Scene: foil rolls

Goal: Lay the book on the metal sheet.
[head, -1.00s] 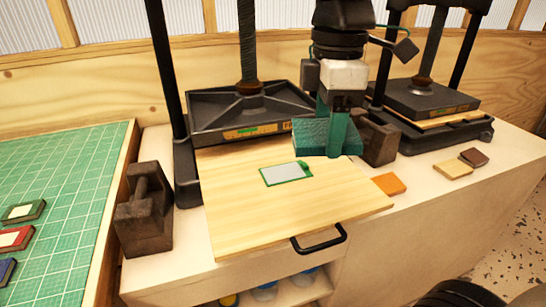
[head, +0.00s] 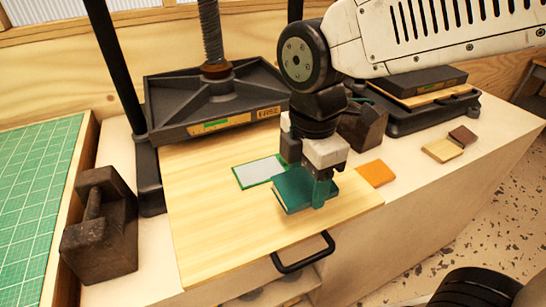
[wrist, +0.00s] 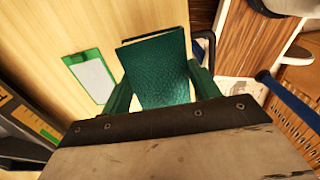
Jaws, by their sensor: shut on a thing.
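The book (head: 291,190) is dark green with a textured cover. My gripper (head: 318,190) is shut on it from its right side. The book also fills the middle of the wrist view (wrist: 160,68), with a green finger on each side. The metal sheet (head: 258,171) is a small grey plate with a green border, flat on the light wooden board (head: 205,225). In the wrist view the metal sheet (wrist: 92,78) lies left of the book. The book is just in front and right of it. I cannot tell its exact height over the board.
A black press (head: 215,95) stands behind the board and a second press (head: 430,98) at the back right. A dark iron weight (head: 100,228) stands left. An orange block (head: 376,173) lies right of the board. The board's front has a black handle (head: 303,254).

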